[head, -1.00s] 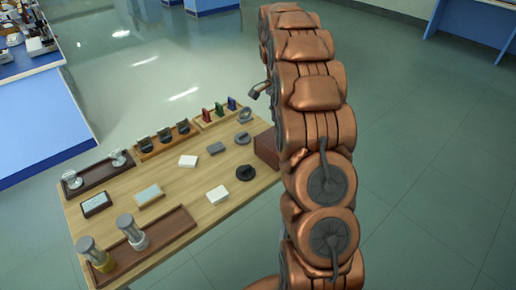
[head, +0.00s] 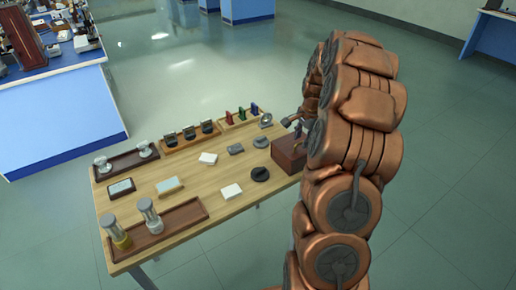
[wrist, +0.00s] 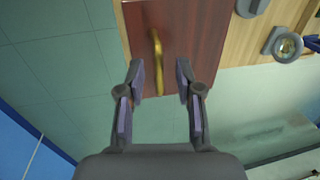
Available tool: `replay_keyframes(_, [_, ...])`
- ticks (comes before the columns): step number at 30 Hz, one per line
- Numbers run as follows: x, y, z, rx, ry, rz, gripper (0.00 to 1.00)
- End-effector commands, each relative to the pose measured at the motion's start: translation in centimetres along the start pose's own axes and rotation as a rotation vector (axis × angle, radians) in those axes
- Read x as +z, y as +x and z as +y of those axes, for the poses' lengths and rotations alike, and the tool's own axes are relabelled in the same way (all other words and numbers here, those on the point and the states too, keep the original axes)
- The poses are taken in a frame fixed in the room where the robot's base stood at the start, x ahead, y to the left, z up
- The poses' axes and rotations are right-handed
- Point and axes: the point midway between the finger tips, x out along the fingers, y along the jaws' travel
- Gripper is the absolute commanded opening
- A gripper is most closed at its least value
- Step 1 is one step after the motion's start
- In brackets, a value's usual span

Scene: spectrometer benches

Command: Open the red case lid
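The red-brown case (head: 288,152) sits at the right end of the wooden table in the head view, partly hidden by my arm. In the wrist view the top of the case (wrist: 195,25) shows with a curved brass handle (wrist: 156,55) on it. The lid looks closed. My gripper (wrist: 160,75) is open, its two fingers spread on either side of the handle's near end in that view. I cannot tell how far above the handle they are. In the head view my gripper (head: 292,122) is just above the case, mostly hidden by the arm.
The wooden table (head: 225,205) holds a tray with two cylinders (head: 150,215), a dark disc (head: 260,174), white blocks (head: 231,191) and a rack of coloured pieces (head: 241,115). A blue bench (head: 60,110) stands at the left. The floor right of the table is clear.

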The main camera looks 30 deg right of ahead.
Motion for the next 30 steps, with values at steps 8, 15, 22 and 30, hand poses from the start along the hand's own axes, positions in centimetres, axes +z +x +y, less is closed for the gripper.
replay_keyframes(8, [-1.0, -1.4, 0.9, -0.035, 0.018, 0.008, 0.35])
replay_keyframes(15, [-1.0, -4.1, 0.9, -0.036, 0.017, 0.008, 0.35])
replay_keyframes(22, [-0.9, -7.0, 1.0, -0.034, 0.016, 0.006, 0.35])
replay_keyframes(30, [1.9, -8.3, 0.8, -0.025, -0.063, -0.007, 0.35])
